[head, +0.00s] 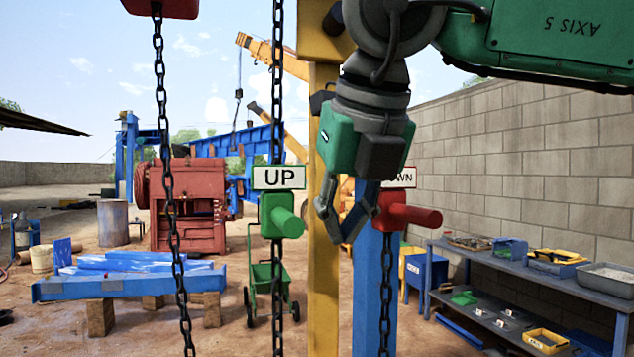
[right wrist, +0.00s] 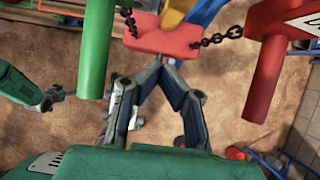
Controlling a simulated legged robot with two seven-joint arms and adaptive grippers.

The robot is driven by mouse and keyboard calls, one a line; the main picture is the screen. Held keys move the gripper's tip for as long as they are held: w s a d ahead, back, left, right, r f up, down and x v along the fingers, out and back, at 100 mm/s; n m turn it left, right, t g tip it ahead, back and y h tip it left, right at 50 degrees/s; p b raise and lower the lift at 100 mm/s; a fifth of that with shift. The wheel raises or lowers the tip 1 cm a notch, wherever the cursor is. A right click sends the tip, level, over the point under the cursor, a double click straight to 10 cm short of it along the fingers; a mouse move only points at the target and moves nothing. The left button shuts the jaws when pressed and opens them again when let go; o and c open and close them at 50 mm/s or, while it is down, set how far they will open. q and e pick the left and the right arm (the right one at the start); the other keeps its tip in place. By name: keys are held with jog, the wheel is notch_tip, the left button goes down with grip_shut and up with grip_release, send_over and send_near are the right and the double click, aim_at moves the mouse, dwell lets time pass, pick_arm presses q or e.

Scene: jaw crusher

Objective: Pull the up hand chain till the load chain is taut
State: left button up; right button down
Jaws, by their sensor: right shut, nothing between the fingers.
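The green UP handle (head: 282,215) sits on the up hand chain (head: 277,110), under a white UP sign (head: 278,178). The handle also shows in the right wrist view (right wrist: 95,50). My right gripper (head: 343,225) is shut and empty, right of the green handle and apart from it, partly in front of the DOWN sign. Its fingers (right wrist: 165,68) meet in the right wrist view. Another dark chain (head: 165,130) hangs at left from a red block (head: 160,8); I cannot tell if it is the load chain. My left gripper (right wrist: 50,98) is small at the left; its jaws are unclear.
The red DOWN handle (head: 405,215) and its chain (head: 386,285) are close right of my right gripper. A yellow post (head: 323,270) and blue post (head: 374,290) stand behind it. A red block with chains (right wrist: 165,38) lies beyond the fingers. A shelf (head: 520,265) stands right.

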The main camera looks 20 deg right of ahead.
pick_arm(q)
notch_tip(320, 180, down, 11)
jog(key=b, duration=1.1)
pick_arm(e)
notch_tip(320, 180, down, 17)
dwell(1.9)
